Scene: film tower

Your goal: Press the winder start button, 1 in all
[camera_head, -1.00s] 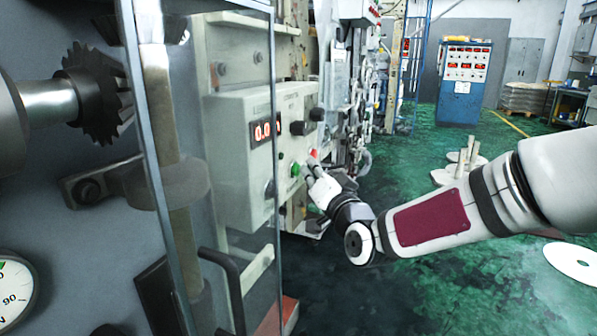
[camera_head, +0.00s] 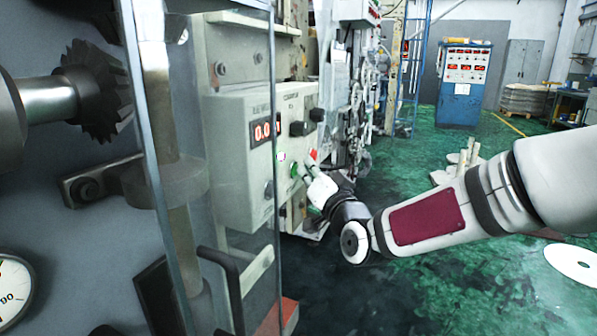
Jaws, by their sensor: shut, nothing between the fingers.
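A pale grey control panel (camera_head: 235,180) with a red display reading about 0.0 stands left of centre, partly behind a clear guard. On its face, a green button (camera_head: 294,170) sits below and left of a red button (camera_head: 313,154). I cannot read the labels, so I cannot tell which is the winder start button. My gripper (camera_head: 306,165) is shut and empty at the panel face, just right of the green button and below the red one. I cannot tell whether it touches either. A small pale indicator (camera_head: 281,156) left of the green button looks lit.
The clear guard's metal frame (camera_head: 160,120) and a black handle (camera_head: 225,275) stand on the left, near a toothed gear (camera_head: 95,90). A blue cabinet (camera_head: 462,85) stands far back.

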